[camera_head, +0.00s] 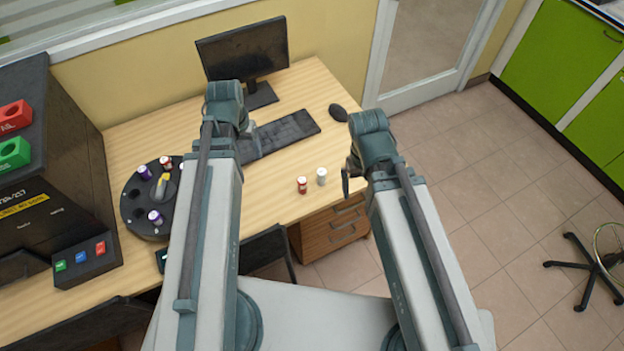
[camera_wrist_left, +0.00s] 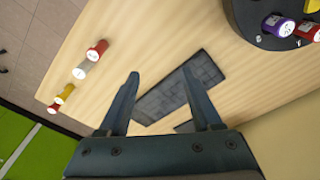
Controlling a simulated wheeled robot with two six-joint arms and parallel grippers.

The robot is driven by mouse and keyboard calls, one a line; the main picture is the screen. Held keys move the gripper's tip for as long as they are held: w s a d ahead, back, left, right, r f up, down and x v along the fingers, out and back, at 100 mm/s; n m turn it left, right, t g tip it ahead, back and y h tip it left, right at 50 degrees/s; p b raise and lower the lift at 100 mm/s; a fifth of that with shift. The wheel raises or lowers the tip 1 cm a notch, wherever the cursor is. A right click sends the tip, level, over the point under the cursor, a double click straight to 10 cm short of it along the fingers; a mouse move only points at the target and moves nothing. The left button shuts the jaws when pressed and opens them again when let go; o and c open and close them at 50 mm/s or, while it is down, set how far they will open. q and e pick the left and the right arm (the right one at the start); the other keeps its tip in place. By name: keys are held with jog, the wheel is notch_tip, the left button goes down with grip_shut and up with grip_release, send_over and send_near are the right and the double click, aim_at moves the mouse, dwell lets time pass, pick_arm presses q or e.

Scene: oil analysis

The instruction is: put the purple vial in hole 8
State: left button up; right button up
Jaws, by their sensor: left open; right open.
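Purple-capped vials sit in the dark round carousel at the left of the desk, one at its near edge (camera_head: 155,217) and one at its upper left (camera_head: 145,172). In the left wrist view a purple vial (camera_wrist_left: 278,25) shows at the upper right, in the carousel (camera_wrist_left: 243,28). Small pale marks lie beside its holes; I cannot read hole 8 for sure. My left gripper (camera_wrist_left: 159,72) is open and empty above the desk near the keyboard, right of the carousel. My right gripper (camera_head: 346,182) is open and appears empty beyond the desk's right part; its fingers are small in view.
A red-capped vial (camera_head: 166,162) is in the carousel. The keyboard (camera_head: 284,131), monitor (camera_head: 243,52) and mouse (camera_head: 338,112) are behind. A dark machine (camera_head: 60,150) stands at the left.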

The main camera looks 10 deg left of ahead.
pick_arm(q)
jog(key=s+d+m+g, duration=0.1)
jog(key=s+d, duration=0.2)
jog(key=d, duration=0.7)
jog(key=s+d+m+y, duration=0.1)
jog(key=s+d, duration=0.3)
jog(key=d, duration=0.6)
jog(key=shift+s+m+g, duration=0.15)
jog(key=shift+m+g, duration=0.25)
jog(key=shift+m, duration=0.4)
